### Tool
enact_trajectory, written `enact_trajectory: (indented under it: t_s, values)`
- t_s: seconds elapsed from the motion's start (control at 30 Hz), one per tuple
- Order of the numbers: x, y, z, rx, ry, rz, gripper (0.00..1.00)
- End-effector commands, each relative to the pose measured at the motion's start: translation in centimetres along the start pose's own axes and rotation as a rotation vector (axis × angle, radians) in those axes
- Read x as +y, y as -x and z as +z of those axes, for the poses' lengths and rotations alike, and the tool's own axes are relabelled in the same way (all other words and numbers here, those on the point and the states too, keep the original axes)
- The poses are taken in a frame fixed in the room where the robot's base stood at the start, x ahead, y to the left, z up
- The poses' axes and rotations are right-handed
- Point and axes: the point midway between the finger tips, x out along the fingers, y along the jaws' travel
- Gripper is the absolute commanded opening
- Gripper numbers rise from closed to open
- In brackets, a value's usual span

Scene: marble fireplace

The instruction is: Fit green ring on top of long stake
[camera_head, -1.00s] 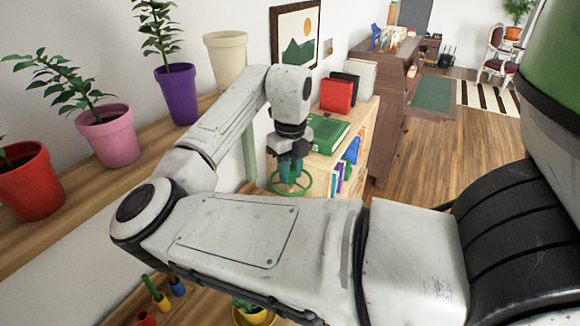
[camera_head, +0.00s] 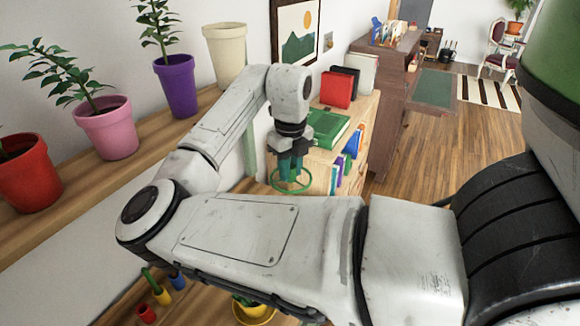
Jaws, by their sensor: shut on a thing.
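The green ring (camera_head: 291,194) hangs roughly level below my gripper (camera_head: 291,178), whose teal fingers are shut on it. The gripper points down, in front of the light wooden bookcase. I cannot pick out the long stake for certain. My arm crosses the middle of the view and hides much of the space below the ring.
A wooden shelf carries red (camera_head: 30,185), pink (camera_head: 108,133), purple (camera_head: 178,88) and cream (camera_head: 226,55) pots along the left wall. The bookcase (camera_head: 330,160) with books stands just right of the gripper. Small red (camera_head: 146,313) and yellow (camera_head: 255,312) pots sit below. Open floor lies right.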

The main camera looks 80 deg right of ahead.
Motion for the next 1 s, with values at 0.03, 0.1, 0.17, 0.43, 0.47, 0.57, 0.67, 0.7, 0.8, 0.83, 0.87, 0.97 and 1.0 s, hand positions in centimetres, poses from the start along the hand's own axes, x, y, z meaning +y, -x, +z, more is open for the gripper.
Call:
enact_trajectory:
  t_s: [0.03,0.1,0.17,0.43,0.47,0.57,0.67,0.7,0.8,0.83,0.87,0.97,1.0]
  values:
    - [0.0,0.0,0.0,0.0,0.0,0.0,0.0]
    - [0.0,0.0,0.0,0.0,0.0,0.0,0.0]
    - [0.0,0.0,0.0,0.0,0.0,0.0,0.0]
    - [0.0,-0.3,0.0,0.0,0.0,0.0,0.0]
    - [0.0,-0.3,0.0,0.0,0.0,0.0,0.0]
    - [0.0,-0.6,0.0,0.0,0.0,0.0,0.0]
    - [0.0,-0.8,0.0,0.001,0.0,0.0,0.0]
    - [0.0,-0.9,0.0,0.001,0.0,0.0,0.0]
    - [0.0,-1.0,0.0,0.0,-0.001,0.0,0.0]
    - [0.0,-1.0,0.0,0.0,0.0,0.0,0.0]
    - [0.0,-1.0,0.0,0.0,0.0,0.0,0.0]
    - [0.0,-1.0,0.0,0.0,0.0,0.0,0.0]
    - [0.0,-1.0,0.0,0.0,-0.001,0.0,0.0]
